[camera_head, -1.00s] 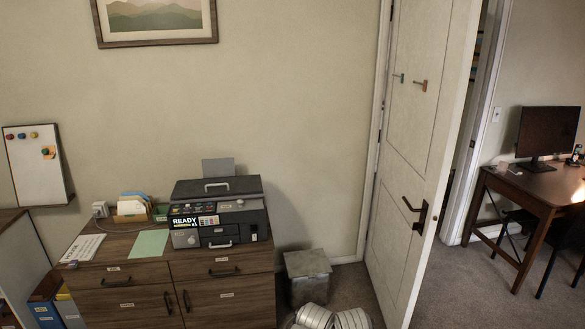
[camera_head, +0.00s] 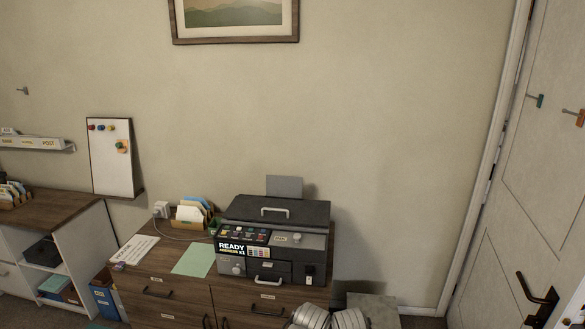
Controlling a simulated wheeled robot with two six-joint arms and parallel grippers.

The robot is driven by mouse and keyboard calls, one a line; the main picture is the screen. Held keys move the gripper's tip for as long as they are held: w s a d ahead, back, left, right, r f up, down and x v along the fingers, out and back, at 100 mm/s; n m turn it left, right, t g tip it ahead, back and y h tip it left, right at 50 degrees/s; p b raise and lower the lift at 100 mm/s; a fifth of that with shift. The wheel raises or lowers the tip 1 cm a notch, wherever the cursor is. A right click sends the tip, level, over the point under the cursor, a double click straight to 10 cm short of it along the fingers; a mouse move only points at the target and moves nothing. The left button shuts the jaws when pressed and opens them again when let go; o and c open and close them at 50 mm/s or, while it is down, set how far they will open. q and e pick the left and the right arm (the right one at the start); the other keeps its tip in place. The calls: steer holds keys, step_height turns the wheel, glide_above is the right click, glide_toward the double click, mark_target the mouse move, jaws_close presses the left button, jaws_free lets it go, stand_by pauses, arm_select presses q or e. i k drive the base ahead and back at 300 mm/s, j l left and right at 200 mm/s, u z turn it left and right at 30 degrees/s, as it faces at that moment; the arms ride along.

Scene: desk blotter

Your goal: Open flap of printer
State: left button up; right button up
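The printer (camera_head: 315,243) is a dark grey box on top of a wooden cabinet. Its flat top lid (camera_head: 300,212) with a pale handle (camera_head: 275,211) lies down. The front shows a READY panel (camera_head: 232,247), knobs and a lower front section with a second pale handle (camera_head: 267,280). A grey upright sheet (camera_head: 285,186) stands at its back. I cannot tell which part is the flap, and no part looks swung open. Neither gripper is in view; pale rounded parts at the bottom edge are probably my own arms.
A white door (camera_head: 530,190) is at the far right. A whiteboard (camera_head: 112,157) hangs left.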

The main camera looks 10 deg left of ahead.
mark_target(269, 264)
steer(key=i+l+u, duration=0.25)
steer(key=u, duration=0.15)
steer(key=i+l+u, duration=0.6)
steer(key=l+u, duration=0.15)
steer(key=i+l+u, duration=0.2)
steer(key=l+u, duration=0.15)
steer(key=k+l, duration=0.5)
steer(key=i+j+z, duration=0.1)
steer(key=j+z, duration=0.35)
steer(key=j, duration=0.35)
steer(key=j+z, duration=0.45)
steer(key=j, duration=0.3)
